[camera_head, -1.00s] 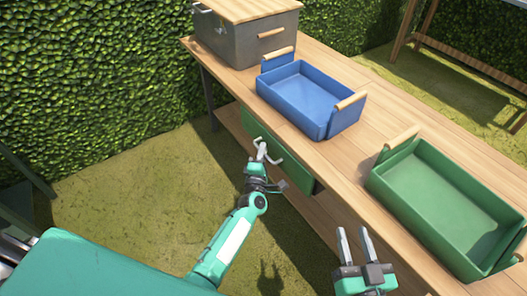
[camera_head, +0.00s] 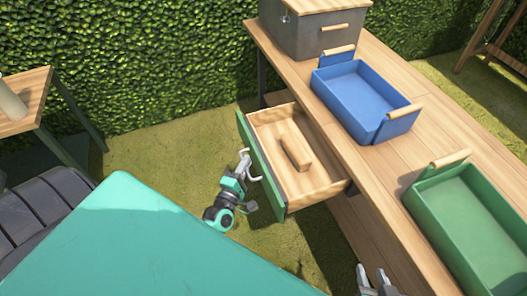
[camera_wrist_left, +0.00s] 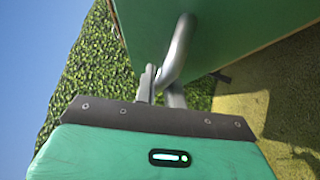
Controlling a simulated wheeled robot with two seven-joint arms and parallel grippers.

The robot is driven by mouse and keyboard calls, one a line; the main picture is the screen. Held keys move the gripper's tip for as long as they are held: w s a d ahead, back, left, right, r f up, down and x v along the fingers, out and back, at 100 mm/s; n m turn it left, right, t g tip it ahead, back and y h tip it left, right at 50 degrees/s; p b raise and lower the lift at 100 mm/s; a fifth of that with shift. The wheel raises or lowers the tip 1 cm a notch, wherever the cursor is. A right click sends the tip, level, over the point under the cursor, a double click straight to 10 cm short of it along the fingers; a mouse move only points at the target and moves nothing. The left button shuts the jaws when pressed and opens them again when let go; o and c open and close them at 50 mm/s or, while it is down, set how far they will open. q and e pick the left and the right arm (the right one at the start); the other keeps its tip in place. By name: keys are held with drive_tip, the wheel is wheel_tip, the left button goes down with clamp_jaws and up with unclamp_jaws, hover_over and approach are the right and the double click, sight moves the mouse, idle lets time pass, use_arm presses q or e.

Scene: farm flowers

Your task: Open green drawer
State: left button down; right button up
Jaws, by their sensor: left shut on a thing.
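The green drawer (camera_head: 262,165) hangs under the wooden table and is pulled out, its wooden inside showing. A wooden block (camera_head: 295,150) lies in it. My left gripper (camera_head: 245,165) is at the drawer's green front, shut on its grey metal handle. In the left wrist view the handle (camera_wrist_left: 178,48) rises between the fingers (camera_wrist_left: 158,85) against the green front (camera_wrist_left: 215,25). My right gripper (camera_head: 374,278) shows at the bottom edge, its two fingertips apart and empty, beside the table's front edge.
The wooden table (camera_head: 375,170) bears a blue crate (camera_head: 365,125), a green crate (camera_head: 440,215) and a grey box (camera_head: 305,38). A smaller table (camera_head: 25,105) stands at the far left by the hedge. Grass lies open before the drawer.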

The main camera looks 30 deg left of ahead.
use_arm(q)
drive_tip(key=shift+s+a, duration=1.15)
drive_tip(key=shift+s, duration=0.3)
use_arm(e)
drive_tip(key=shift+d+g, duration=0.3)
use_arm(q)
drive_tip(key=c, duration=1.5)
unclamp_jaws()
drive_tip(key=s, duration=0.4)
drive_tip(key=s+d+f, duration=0.1)
drive_tip(key=s, duration=0.4)
drive_tip(key=s+f, duration=0.1)
drive_tip(key=s, duration=0.3)
drive_tip(key=shift+s+d+p, duration=0.3)
drive_tip(key=shift+d+p, duration=0.1)
use_arm(e)
drive_tip(key=shift+s+d+r+g+h, duration=0.1)
drive_tip(key=shift+s+d+g+h, duration=0.15)
drive_tip(key=shift+d+h, duration=0.2)
drive_tip(key=shift+d+f, duration=0.1)
drive_tip(key=shift+f, duration=0.15)
